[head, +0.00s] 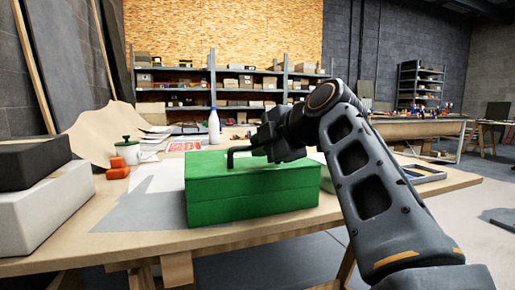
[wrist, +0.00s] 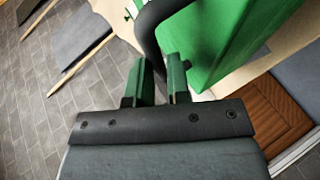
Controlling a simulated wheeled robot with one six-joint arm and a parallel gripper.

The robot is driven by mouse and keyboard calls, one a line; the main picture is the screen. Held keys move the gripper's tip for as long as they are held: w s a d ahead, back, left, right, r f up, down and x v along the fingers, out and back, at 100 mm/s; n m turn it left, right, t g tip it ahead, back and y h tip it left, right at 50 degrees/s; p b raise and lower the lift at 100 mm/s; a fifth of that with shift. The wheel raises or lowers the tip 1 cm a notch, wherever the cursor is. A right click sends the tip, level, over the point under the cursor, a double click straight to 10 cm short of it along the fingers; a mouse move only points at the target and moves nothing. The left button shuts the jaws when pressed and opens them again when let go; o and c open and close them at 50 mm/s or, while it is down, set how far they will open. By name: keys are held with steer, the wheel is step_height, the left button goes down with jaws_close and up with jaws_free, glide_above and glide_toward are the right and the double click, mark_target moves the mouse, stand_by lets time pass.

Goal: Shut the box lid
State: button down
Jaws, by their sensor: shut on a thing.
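The green box (head: 250,202) stands on the wooden table in the head view. Its green lid (head: 215,168) lies over the top, and a thin seam runs along the front; I cannot tell whether a small gap is left. A dark bent handle (head: 231,156) rises from the lid. My gripper (head: 264,147) is above the lid, shut on the handle's far end. In the wrist view the dark handle (wrist: 148,32) curves down between the fingers of my gripper (wrist: 160,84), beside the green box (wrist: 225,40). The exact grip point is partly hidden.
A mug with a green lid (head: 128,152), orange blocks (head: 117,169) and a white bottle (head: 214,127) stand behind and left of the box. Stacked boxes (head: 45,205) fill the left edge. A compartment tray (head: 422,174) lies right, behind my arm.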

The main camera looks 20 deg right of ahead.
steer(key=shift+d+f+g, duration=0.1)
steer(key=shift+f+g, duration=0.2)
steer(key=shift+f, duration=0.65)
steer(key=c, duration=1.1)
jaws_free()
steer(key=p+v, duration=0.3)
steer(key=v, duration=1.1)
steer(key=shift+s+r+p, duration=0.25)
steer(key=shift+p, duration=0.1)
steer(key=shift+r, duration=0.1)
